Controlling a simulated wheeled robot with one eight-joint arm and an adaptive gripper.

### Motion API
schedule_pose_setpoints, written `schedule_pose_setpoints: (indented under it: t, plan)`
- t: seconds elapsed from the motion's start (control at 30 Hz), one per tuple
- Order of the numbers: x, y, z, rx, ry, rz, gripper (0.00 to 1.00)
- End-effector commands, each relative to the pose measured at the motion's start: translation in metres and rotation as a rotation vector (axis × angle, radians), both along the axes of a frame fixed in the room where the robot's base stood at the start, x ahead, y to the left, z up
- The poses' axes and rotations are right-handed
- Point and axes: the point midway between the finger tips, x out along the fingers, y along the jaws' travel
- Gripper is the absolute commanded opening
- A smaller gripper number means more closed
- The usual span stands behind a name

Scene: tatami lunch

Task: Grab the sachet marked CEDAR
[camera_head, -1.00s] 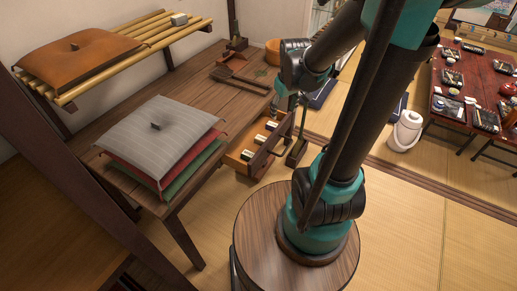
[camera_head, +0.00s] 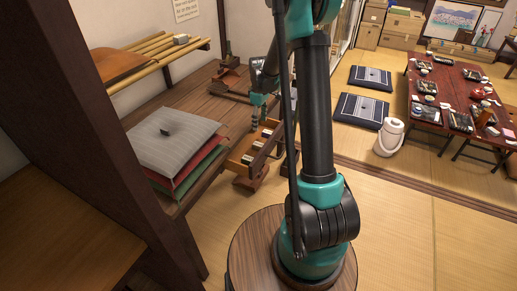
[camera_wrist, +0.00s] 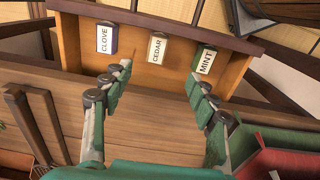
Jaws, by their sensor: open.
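The CEDAR sachet (camera_wrist: 157,48) is a small cream-white packet with dark lettering. It stands in the open wooden drawer (camera_wrist: 232,75), between the purple-edged CLOVE sachet (camera_wrist: 107,38) and the green-edged MINT sachet (camera_wrist: 204,60). In the wrist view my gripper (camera_wrist: 160,76) is open and empty, its two fingers spread on either side of the CEDAR sachet's line, apart from it. In the head view my gripper (camera_head: 257,118) is above the back of the drawer (camera_head: 238,167); the sachets there are too small to read.
A wooden bench (camera_head: 172,113) bears a stack of cushions with a grey one (camera_head: 175,138) on top, left of the drawer. A bamboo shelf (camera_head: 160,58) hangs above. A white pot (camera_head: 389,138) stands on the tatami. The tatami at right (camera_head: 400,215) is clear.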

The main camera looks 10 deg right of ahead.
Motion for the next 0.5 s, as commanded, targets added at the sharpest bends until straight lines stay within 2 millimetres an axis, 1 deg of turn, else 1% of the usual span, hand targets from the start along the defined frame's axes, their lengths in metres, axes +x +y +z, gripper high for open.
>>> schedule_pose_setpoints:
  t: [0.03, 0.1, 0.3, 0.4, 0.5]
  plan:
    - [0.001, 0.000, -0.011, 0.000, 0.000, 0.000, 0.59]
    - [0.001, 0.000, -0.025, 0.000, 0.000, -0.001, 0.59]
    - [0.001, 0.000, -0.063, 0.000, 0.000, -0.001, 0.59]
    - [0.001, 0.000, -0.077, 0.000, -0.001, -0.002, 0.59]
    - [0.000, 0.000, -0.086, 0.000, -0.001, -0.002, 0.59]
